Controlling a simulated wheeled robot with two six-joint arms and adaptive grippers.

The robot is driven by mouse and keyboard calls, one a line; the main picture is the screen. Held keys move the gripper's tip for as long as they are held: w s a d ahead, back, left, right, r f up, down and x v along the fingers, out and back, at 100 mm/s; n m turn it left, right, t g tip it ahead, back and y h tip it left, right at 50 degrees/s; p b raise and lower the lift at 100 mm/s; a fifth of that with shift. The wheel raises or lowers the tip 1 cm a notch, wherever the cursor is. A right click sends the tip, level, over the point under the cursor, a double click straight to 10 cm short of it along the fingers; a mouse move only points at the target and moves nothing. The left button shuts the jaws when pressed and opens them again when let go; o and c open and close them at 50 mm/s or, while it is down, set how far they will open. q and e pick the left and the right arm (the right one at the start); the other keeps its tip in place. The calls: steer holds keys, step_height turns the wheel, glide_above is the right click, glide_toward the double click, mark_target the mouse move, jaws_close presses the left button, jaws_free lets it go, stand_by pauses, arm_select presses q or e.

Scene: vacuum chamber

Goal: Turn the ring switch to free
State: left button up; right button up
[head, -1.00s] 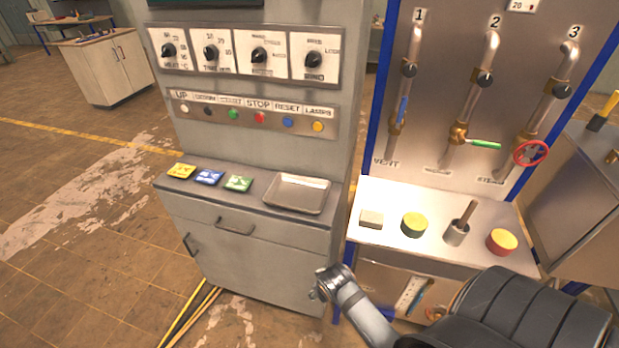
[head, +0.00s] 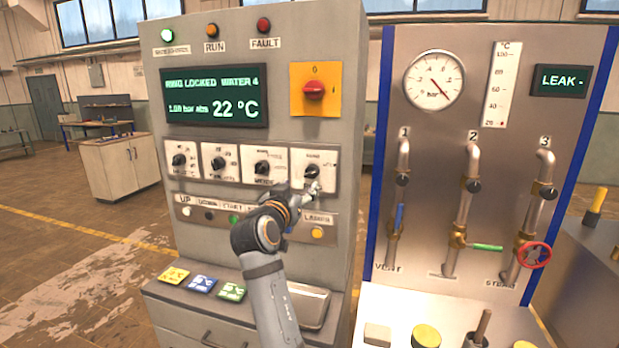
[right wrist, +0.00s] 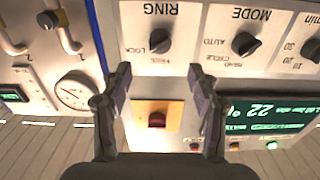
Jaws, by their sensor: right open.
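The ring switch is a black knob (head: 312,172) on a white plate, the rightmost of several knobs in a row on the grey cabinet. In the right wrist view, upside down, its knob (right wrist: 161,40) sits under the RING label with LOCK and FREE marks. Its exact pointing is hard to tell. The display (head: 213,97) reads RING LOCKED. My right gripper (head: 313,187) is just in front of the switch's lower part. In the right wrist view the gripper (right wrist: 159,85) is open and empty, the knob beyond its fingertips. My left gripper is not in view.
The MODE knob (head: 263,168) sits left of the ring switch. A row of push buttons, including the yellow lamps button (head: 317,233), runs below. A red rotary switch (head: 314,90) is above. The pipe panel (head: 430,160) with valves stands right.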

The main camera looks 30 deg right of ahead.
mark_target(310, 176)
steer(key=p+x, duration=0.4)
steer(key=x, duration=0.5)
steer(key=shift+w+d+r, duration=0.1)
steer(key=shift+w+d, duration=0.05)
steer(key=shift+d, duration=0.05)
steer(key=shift+w+d, duration=0.2)
steer(key=shift+w, duration=0.1)
steer(key=shift+c, duration=0.5)
steer(key=shift+f, duration=0.2)
steer(key=c, duration=1.1)
steer(key=shift+o, duration=0.2)
